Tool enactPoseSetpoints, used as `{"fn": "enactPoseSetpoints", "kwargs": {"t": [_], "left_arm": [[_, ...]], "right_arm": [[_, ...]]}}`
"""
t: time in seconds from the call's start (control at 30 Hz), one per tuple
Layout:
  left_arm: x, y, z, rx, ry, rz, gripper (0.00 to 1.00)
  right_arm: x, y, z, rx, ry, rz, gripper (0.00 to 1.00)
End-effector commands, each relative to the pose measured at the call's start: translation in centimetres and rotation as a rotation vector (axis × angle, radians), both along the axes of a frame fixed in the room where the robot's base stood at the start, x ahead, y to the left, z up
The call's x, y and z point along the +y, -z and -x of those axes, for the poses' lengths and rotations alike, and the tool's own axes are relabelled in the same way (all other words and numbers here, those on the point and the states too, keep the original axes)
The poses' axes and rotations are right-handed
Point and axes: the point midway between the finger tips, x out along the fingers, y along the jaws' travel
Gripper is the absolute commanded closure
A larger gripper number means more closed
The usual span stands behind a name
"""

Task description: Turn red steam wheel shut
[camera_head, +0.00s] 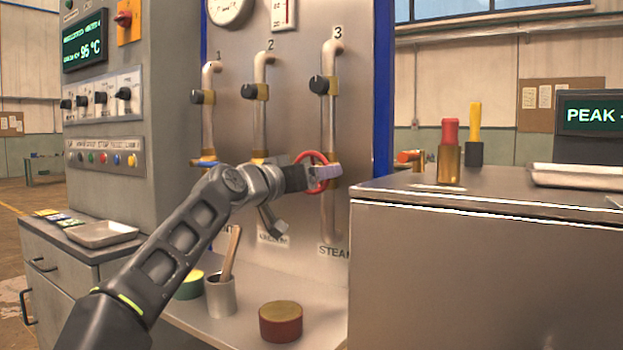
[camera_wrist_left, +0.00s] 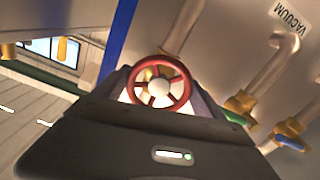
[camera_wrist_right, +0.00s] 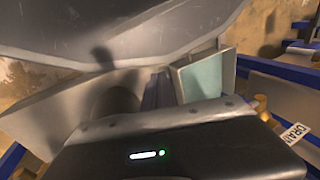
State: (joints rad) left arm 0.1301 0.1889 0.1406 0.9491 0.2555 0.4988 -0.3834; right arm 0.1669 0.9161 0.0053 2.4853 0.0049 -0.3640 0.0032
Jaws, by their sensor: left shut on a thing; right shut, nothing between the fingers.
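The red steam wheel (camera_head: 311,154) sits on the pipe marked 3, above the STEAM label, on the grey panel. My left gripper (camera_head: 324,173) reaches it from the left and is shut on it. In the left wrist view the wheel's red rim (camera_wrist_left: 188,84), with spokes and a pale hub, stands between the two fingers of the left gripper (camera_wrist_left: 160,95). My right gripper (camera_wrist_right: 160,90) shows only in the right wrist view, shut and empty. My left gripper hides part of the wheel in the head view.
Pipes 1 and 2 (camera_head: 260,115) stand left of the wheel, with blue and green handles in the left wrist view. A steel cabinet (camera_head: 480,270) stands right. A red-sided round tin (camera_head: 281,325) and a cup with a wooden tool (camera_head: 221,295) stand on the shelf below.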

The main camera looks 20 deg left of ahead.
Motion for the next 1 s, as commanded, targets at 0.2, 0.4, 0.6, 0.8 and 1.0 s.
{"fn": "enactPoseSetpoints", "kwargs": {"t": [0.2,0.4,0.6,0.8,1.0], "left_arm": [[-0.03,0.26,-0.09,0.003,0.001,-0.018,0.59],[-0.01,0.24,-0.08,0.003,0.0,-0.018,0.59],[0.0,0.15,-0.05,0.001,0.001,-0.015,0.03],[-0.01,0.07,-0.02,0.0,0.0,-0.013,0.0],[0.13,0.06,0.67,-0.002,-0.001,-0.013,0.0]], "right_arm": [[-0.03,0.05,-0.03,-0.001,0.0,0.0,1.0],[-0.02,0.05,-0.03,-0.001,0.0,0.0,1.0],[-0.01,0.03,-0.02,-0.001,0.0,0.0,1.0],[-0.01,0.03,-0.02,0.0,0.0,0.0,1.0],[-0.01,0.32,-0.04,-0.001,0.0,0.0,1.0]]}}
